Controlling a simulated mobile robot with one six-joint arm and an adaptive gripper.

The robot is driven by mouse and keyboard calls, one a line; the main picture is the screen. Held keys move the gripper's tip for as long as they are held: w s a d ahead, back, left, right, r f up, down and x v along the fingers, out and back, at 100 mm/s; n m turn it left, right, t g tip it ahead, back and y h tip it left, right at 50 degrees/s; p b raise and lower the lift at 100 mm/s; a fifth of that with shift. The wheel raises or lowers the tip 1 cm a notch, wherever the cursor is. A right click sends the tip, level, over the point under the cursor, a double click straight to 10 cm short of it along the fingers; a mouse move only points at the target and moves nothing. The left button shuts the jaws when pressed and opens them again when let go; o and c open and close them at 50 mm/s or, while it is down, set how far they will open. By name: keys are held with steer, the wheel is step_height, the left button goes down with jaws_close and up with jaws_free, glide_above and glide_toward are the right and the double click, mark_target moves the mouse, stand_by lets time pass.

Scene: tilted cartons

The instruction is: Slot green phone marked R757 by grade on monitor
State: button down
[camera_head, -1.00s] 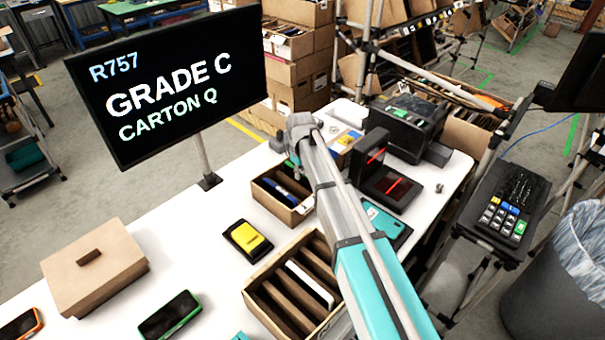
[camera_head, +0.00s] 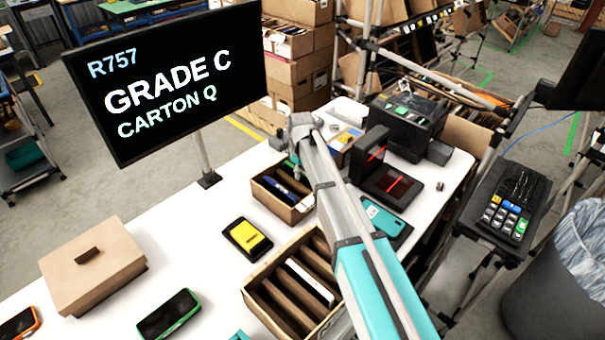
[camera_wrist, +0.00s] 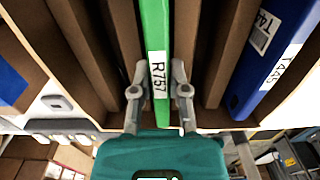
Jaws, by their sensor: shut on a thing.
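The monitor (camera_head: 170,80) reads R757, GRADE C, CARTON Q. In the wrist view my gripper (camera_wrist: 158,92) is shut on the green phone (camera_wrist: 155,35), one finger on each side of its R757 label. The phone stands on edge between brown dividers of a carton (camera_wrist: 215,122); how deep it sits I cannot tell. A blue phone (camera_wrist: 265,75) with white labels stands in a slot to its right. In the head view this looks like the small far carton (camera_head: 298,213), with a blue phone (camera_head: 285,187) in it; my arm hides most of the gripper.
A larger divided carton (camera_head: 256,310) holding a white phone (camera_head: 310,281) stands nearer. A yellow-screened device (camera_head: 247,238), a dark green-edged phone (camera_head: 168,313), a lidded box (camera_head: 95,270) and a teal phone (camera_head: 385,222) lie on the white table (camera_head: 195,238). A red-lit scanner (camera_head: 388,185) stands behind.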

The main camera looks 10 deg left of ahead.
steer(key=shift+f, duration=0.3)
stand_by(0.4)
stand_by(0.3)
steer(key=c, duration=0.5)
jaws_free()
steer(key=shift+c, duration=0.2)
steer(key=shift+r, duration=0.1)
step_height(320, 180, up, 7)
steer(key=p, duration=0.6)
steer(key=shift+w+p, duration=0.1)
steer(key=shift+p, duration=0.2)
steer(key=s+d+m, duration=0.4)
steer(key=s+d, duration=0.2)
steer(key=d, duration=0.5)
steer(key=s+d+m, duration=0.4)
steer(key=s+d, duration=0.2)
steer(key=d, duration=0.6)
steer(key=s+d+m, duration=0.4)
steer(key=s+d, duration=0.2)
steer(key=d, duration=0.6)
steer(key=shift+d, duration=0.2)
